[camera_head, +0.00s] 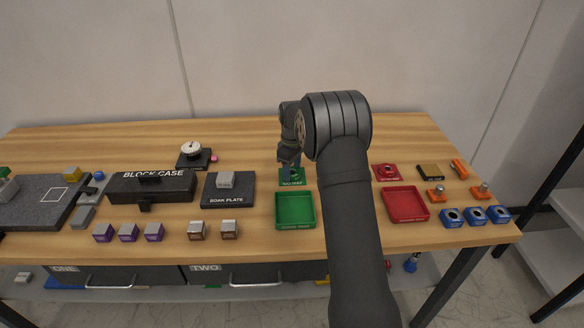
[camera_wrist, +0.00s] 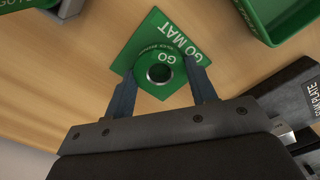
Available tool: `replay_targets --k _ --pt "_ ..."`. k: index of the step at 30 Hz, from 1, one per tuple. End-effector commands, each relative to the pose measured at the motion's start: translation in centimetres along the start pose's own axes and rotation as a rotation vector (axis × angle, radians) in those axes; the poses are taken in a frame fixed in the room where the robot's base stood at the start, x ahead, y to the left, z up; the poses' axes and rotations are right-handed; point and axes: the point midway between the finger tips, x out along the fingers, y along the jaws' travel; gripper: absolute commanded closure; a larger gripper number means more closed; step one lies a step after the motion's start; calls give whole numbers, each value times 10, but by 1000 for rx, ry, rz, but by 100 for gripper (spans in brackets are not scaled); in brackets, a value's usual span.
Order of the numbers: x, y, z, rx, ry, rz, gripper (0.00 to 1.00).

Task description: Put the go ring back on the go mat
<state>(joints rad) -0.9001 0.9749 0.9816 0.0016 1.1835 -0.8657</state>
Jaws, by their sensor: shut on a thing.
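The go ring (camera_wrist: 159,76) is a green ring with a dark hole and the word GO on it. My gripper (camera_wrist: 162,88) is shut on the ring, one finger on each side of it. The green go mat (camera_wrist: 152,38) lies on the table right under or behind the ring in the wrist view. I cannot tell whether the ring touches the mat. In the head view the mat (camera_head: 292,182) shows just below my gripper (camera_head: 289,168), and the ring is too small to make out there.
A green tray (camera_head: 296,225) stands in front of the mat. The soak plate (camera_head: 243,190) with a grey block lies to the left, beside the black block case (camera_head: 150,188). A red tray (camera_head: 405,219) and a red mat (camera_head: 387,178) are to the right, past my arm.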

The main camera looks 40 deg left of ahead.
Motion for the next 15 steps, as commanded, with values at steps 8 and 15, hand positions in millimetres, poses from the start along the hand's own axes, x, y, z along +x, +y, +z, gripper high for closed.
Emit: replay_targets --k 8,15 --pt "1 0 0 0 0 0 23" --pt "1 0 0 0 0 0 23"
